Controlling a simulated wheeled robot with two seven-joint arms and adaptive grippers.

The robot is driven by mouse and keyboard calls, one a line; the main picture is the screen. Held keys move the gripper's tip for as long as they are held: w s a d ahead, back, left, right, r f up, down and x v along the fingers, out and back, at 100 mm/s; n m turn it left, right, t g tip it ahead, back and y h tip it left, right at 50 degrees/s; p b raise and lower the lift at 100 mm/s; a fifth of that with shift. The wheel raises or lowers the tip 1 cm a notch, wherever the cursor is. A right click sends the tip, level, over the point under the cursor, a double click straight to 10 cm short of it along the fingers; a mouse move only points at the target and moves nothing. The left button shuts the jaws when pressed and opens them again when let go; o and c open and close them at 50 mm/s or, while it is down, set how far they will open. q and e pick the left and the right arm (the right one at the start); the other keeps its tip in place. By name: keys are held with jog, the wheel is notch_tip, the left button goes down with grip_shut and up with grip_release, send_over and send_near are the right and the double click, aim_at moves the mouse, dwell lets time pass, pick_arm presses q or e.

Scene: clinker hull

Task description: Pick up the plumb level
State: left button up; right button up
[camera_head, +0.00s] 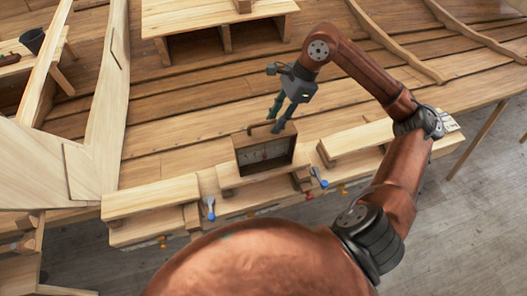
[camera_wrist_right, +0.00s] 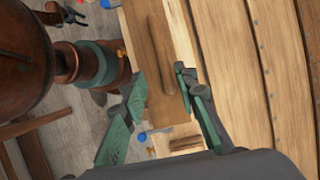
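The plumb level (camera_head: 264,152) appears to be the upright brown wooden piece with a dark-framed front and a bar handle on top, at the middle of the bench in the head view. In the right wrist view its brown top (camera_wrist_right: 139,25) shows with the long rounded handle along it. My right gripper (camera_head: 275,119) is open just above the handle. In the right wrist view its green fingers (camera_wrist_right: 161,76) are apart on either side of the handle, with nothing held. My left gripper seems to be the small dark claw at the top left of the right wrist view (camera_wrist_right: 66,13); its fingers are unclear.
Wooden bench blocks (camera_head: 150,199) flank the piece, with blue-handled clamps (camera_head: 211,208) along the front edge. A raised wooden stand (camera_head: 215,18) is at the back. A dark bucket (camera_head: 33,40) is at far left. The planks behind the piece are mostly clear.

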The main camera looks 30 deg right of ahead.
aim_at(265, 132)
jog(key=shift+p+x, duration=0.3)
jog(key=shift+x, duration=0.55)
jog(key=p+x, duration=0.1)
jog(key=x, duration=0.1)
jog(key=w+p+x, duration=0.1)
jog(key=x, duration=0.1)
jog(key=shift+a, duration=0.25)
jog(key=shift+f, duration=0.3)
jog(key=shift+c, duration=0.5)
grip_shut()
